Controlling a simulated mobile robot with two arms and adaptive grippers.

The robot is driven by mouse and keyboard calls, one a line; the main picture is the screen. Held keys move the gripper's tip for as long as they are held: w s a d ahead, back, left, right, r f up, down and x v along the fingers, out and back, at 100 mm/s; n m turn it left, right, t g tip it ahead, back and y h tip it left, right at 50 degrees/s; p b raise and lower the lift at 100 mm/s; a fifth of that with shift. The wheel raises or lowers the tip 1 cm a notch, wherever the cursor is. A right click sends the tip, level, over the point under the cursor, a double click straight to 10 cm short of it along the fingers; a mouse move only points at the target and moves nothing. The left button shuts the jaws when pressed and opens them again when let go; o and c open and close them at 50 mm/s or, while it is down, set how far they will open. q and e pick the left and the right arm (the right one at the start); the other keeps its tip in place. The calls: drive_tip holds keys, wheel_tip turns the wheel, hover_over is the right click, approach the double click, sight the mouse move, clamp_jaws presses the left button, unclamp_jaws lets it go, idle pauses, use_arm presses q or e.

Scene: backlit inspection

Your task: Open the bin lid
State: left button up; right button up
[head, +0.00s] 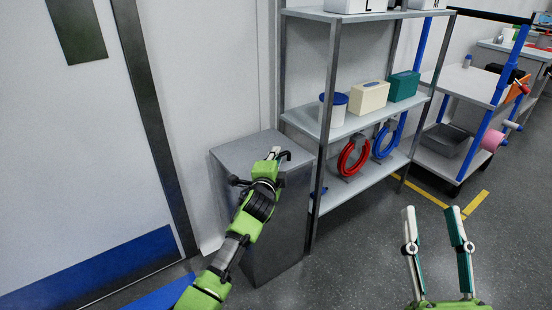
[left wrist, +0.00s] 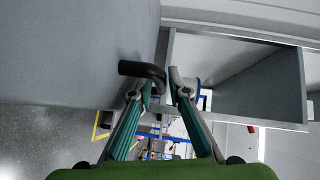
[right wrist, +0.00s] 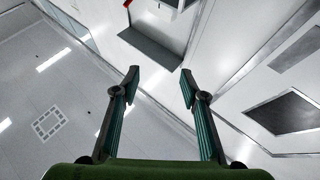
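The bin (head: 275,235) is a tall grey box beside the shelf rack. Its lid (head: 235,155) lies flat and looks closed. A black bent handle (head: 285,154) sticks out at the lid's right edge. It also shows in the left wrist view (left wrist: 138,69), coming off the grey bin side. My left gripper (head: 275,154) is over the lid at the handle; in the left wrist view its fingers (left wrist: 163,85) lean in close on either side of the handle's bent end. My right gripper (head: 431,212) is open and empty over the floor at right; it also shows in the right wrist view (right wrist: 160,76).
The metal shelf rack (head: 334,70) stands close to the bin's right, with boxes and red and blue coils. A door (head: 75,150) is at left. A cart (head: 465,85) stands at the back right. The floor (head: 365,260) in front of the rack is clear.

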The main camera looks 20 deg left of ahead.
use_arm(q)
drive_tip(key=shift+c, duration=0.3)
clamp_jaws()
